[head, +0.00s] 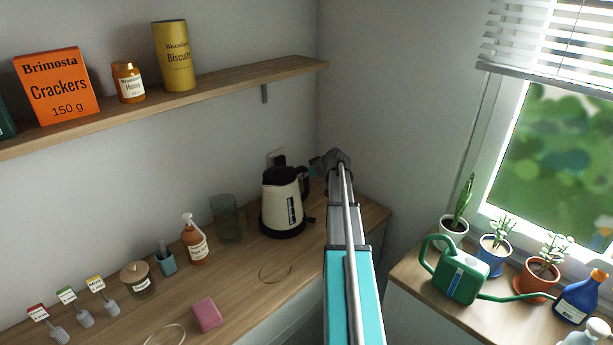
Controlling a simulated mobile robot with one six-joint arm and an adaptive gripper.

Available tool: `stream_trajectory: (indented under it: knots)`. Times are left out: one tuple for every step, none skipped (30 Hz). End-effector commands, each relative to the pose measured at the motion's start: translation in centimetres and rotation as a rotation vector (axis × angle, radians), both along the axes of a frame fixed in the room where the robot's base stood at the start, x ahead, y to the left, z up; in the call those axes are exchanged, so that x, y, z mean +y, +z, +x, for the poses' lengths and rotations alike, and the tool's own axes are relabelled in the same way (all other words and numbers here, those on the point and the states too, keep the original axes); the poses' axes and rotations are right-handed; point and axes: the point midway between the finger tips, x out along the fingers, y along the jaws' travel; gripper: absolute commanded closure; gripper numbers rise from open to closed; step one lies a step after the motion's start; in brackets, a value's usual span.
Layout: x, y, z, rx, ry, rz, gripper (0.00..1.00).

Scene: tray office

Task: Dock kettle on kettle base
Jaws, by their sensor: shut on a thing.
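The cream kettle (278,205), with a black lid and a dark level window, stands upright near the back corner of the wooden counter. Its black handle (305,184) faces right. The black kettle base (285,233) shows as a dark rim directly under the kettle. I cannot tell whether the kettle is fully seated or slightly above it. My gripper (314,164) is at the upper part of the handle and shut on it. The fingertips are small and partly hidden against the dark handle.
A glass container (227,218) and a pump bottle (195,240) stand left of the kettle. A thin loop (275,273) and a pink sponge (207,314) lie in front. A wooden shelf (215,86) runs above. A green watering can (460,277) stands on the right surface.

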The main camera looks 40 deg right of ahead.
Motion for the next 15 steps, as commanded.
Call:
stream_trajectory:
  knots:
    - [0.02,0.11,0.03,-0.003,-0.002,0.005,1.0]
    - [0.02,0.11,0.03,-0.003,-0.002,0.005,1.0]
    - [0.02,0.12,0.03,-0.003,-0.002,0.005,1.0]
    - [0.02,0.12,0.03,-0.003,-0.002,0.005,1.0]
    - [0.02,0.12,0.03,-0.003,-0.002,0.005,1.0]
    - [0.02,0.11,0.03,-0.003,-0.002,0.005,1.0]
    - [0.01,0.08,0.03,-0.003,-0.002,0.005,1.0]
    - [0.02,0.03,0.03,-0.003,-0.002,0.005,1.0]
    - [0.02,-0.07,0.03,-0.003,-0.002,0.005,1.0]
    - [0.02,-0.14,0.03,-0.003,-0.002,0.005,1.0]
    - [-0.01,-0.12,0.0,0.0,0.0,0.0,0.58]
    - [0.0,-0.1,0.01,0.0,0.0,0.0,0.51]
    - [0.0,-0.09,0.0,0.0,0.0,0.0,0.45]
    - [0.0,-0.09,0.0,0.0,0.0,0.0,0.4]
    - [0.01,-0.1,0.01,0.0,0.0,0.0,0.32]
